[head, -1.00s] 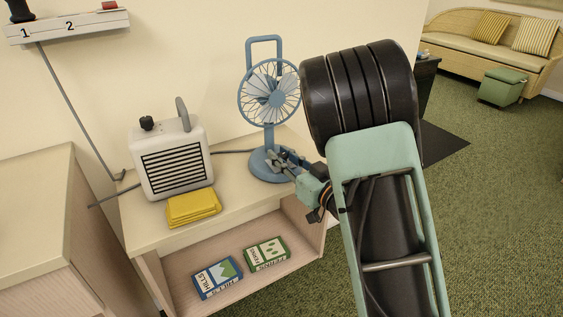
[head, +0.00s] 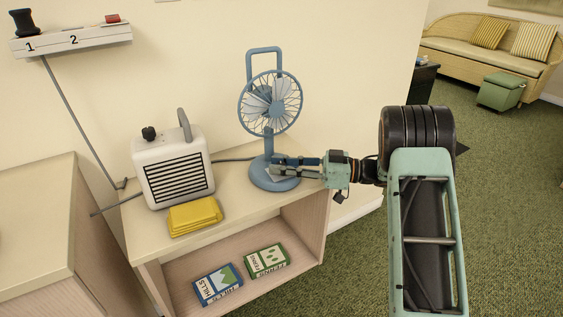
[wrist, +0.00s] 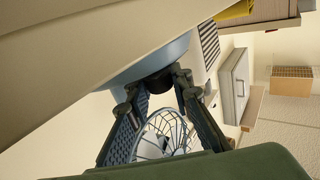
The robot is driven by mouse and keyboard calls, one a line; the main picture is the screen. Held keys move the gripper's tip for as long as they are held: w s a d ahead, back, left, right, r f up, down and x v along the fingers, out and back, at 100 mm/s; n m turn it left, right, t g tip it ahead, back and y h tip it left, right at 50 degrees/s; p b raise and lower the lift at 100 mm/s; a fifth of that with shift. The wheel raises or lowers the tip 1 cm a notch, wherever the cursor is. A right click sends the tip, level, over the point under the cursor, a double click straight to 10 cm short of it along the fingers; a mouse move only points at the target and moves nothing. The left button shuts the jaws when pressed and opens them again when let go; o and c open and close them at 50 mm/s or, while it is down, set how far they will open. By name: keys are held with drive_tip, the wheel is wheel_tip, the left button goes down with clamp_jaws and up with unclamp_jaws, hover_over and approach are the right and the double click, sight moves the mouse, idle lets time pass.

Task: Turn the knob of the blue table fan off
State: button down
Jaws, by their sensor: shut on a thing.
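The blue table fan (head: 270,103) stands upright on the light wooden cabinet top, its round blue base (head: 264,180) near the cabinet's right end. My gripper (head: 274,167) reaches in from the right, low over the base in front of the fan's post. In the wrist view a dark round knob (wrist: 159,83) sits on the blue base (wrist: 135,67). The fingers (wrist: 157,95) are on either side of the knob and shut on it. The wire fan cage (wrist: 163,132) shows beyond the fingers. The knob's setting cannot be read, and in the head view the fingers hide it.
Two boxes, blue (head: 217,285) and green (head: 266,260), lie on the lower shelf. A wall rack (head: 72,39) hangs upper left. Open green carpet (head: 510,200) lies to the right.

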drive_tip(key=shift+n+g, duration=0.6)
drive_tip(key=shift+g, duration=0.3)
drive_tip(key=shift+g+p, duration=0.3)
drive_tip(key=c, duration=1.7)
unclamp_jaws()
drive_tip(key=d, duration=1.2)
drive_tip(key=shift+w, duration=0.4)
